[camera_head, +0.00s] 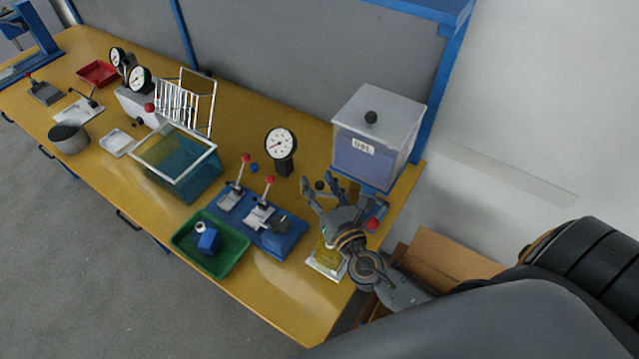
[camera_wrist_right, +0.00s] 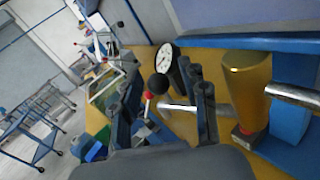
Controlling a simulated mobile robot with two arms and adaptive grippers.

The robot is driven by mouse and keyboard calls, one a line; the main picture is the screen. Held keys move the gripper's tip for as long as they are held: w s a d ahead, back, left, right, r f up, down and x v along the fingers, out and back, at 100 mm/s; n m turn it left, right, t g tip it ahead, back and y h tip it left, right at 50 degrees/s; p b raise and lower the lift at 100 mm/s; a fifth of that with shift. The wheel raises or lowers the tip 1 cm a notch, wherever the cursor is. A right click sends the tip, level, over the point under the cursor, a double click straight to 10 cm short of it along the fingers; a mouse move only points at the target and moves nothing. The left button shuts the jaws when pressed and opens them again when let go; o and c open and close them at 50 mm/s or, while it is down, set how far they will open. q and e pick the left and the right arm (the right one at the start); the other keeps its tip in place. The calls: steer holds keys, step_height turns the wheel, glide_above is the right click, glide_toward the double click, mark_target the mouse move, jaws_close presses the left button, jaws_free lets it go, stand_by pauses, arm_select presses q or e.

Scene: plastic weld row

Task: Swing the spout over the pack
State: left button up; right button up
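My right gripper (camera_head: 328,192) hangs over the right end of the bench with its fingers spread. In the right wrist view its two fingers (camera_wrist_right: 165,100) stand apart, with a black ball knob (camera_wrist_right: 158,84) showing between them. A shiny metal rod (camera_wrist_right: 182,107), which looks like the spout, runs from near the knob behind one finger toward a gold cylinder (camera_wrist_right: 246,85). I cannot tell whether the fingers touch the knob. A pale plate with a yellowish pad (camera_head: 326,262), perhaps the pack, lies below the gripper, partly hidden. My left gripper is not in view.
A labelled grey tank (camera_head: 376,135) stands behind the gripper. A blue lever fixture (camera_head: 262,222), a dial gauge (camera_head: 281,145) and a green tray (camera_head: 210,245) are to its left. A water tank (camera_head: 175,163) stands further left. The front right bench corner is mostly clear.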

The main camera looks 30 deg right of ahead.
steer(key=shift+s, duration=0.15)
steer(key=s, duration=1.1)
steer(key=shift+s+a, duration=0.3)
steer(key=shift+s, duration=0.05)
